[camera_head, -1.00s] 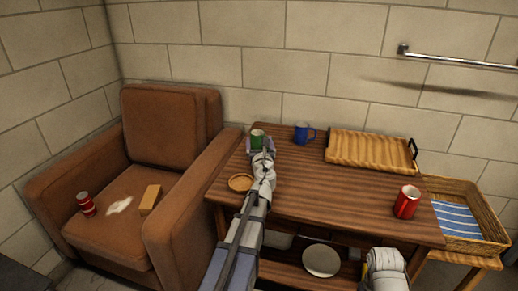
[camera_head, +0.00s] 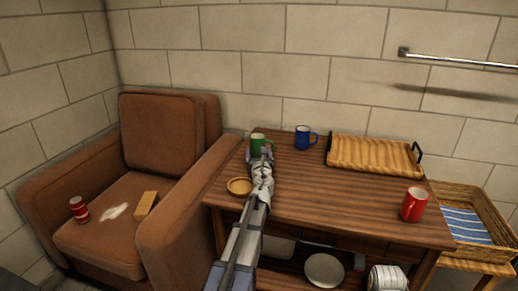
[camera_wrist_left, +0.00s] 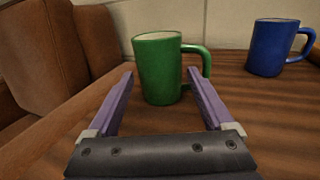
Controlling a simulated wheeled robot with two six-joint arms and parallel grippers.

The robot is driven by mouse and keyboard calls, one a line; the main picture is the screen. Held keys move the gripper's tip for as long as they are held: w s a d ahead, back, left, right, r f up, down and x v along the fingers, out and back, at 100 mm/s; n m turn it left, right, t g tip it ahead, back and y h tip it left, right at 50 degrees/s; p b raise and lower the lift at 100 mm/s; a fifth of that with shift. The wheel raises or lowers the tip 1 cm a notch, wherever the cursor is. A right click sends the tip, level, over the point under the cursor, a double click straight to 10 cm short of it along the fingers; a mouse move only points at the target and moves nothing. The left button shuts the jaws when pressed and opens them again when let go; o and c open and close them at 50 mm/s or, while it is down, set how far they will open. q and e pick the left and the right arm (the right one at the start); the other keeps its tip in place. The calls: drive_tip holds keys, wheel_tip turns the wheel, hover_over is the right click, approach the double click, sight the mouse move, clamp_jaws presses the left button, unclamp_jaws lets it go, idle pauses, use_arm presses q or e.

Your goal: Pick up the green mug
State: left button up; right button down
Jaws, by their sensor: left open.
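The green mug (camera_head: 258,142) stands upright near the far left corner of the wooden table (camera_head: 320,195). In the left wrist view the green mug (camera_wrist_left: 158,68) is straight ahead, its handle on the right. My left gripper (camera_head: 262,152) is open in front of it. Its purple fingers (camera_wrist_left: 160,92) point at the mug, one on each side of its lower part; I cannot tell whether they touch it.
A blue mug (camera_head: 303,138) stands right of the green mug. A wooden tray (camera_head: 375,153), a red mug (camera_head: 414,204) and a small round wooden dish (camera_head: 239,186) are also on the table. A brown armchair (camera_head: 160,130) stands to the left, and a wicker basket (camera_head: 488,205) to the right.

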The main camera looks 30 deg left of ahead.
use_arm(q)
drive_tip(key=x, duration=0.2)
drive_tip(key=shift+w+a, duration=0.2)
drive_tip(key=shift+w, duration=0.05)
drive_tip(key=shift+c, duration=0.3)
drive_tip(key=shift+s, duration=0.1)
clamp_jaws()
